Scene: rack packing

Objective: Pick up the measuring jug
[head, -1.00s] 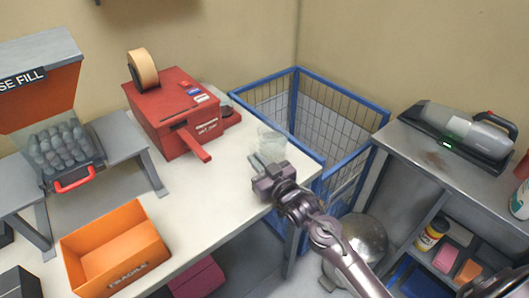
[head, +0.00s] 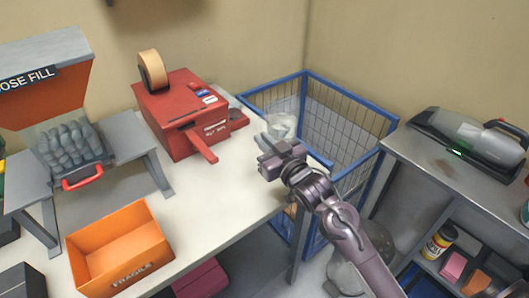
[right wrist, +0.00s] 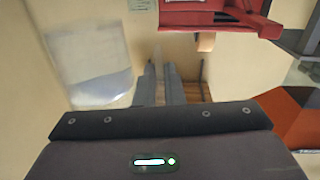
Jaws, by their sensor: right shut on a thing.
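The measuring jug (head: 281,125) is a clear, see-through vessel at the back right of the white table, in front of the blue wire cage. It also shows in the right wrist view (right wrist: 88,65), large and pale, left of the fingers. My right gripper (head: 272,150) is at the jug's near side in the head view. Its fingers (right wrist: 164,85) are close together and shut on the jug, seemingly at its handle, though the grip itself is hard to make out. My left gripper is not in view.
A red machine with a tape roll (head: 185,115) stands left of the jug. An orange box (head: 118,250) sits at the table's front, and a grey dispenser stand (head: 75,150) is at left. The blue wire cage (head: 340,120) is behind. A steel shelf (head: 400,150) stands at right.

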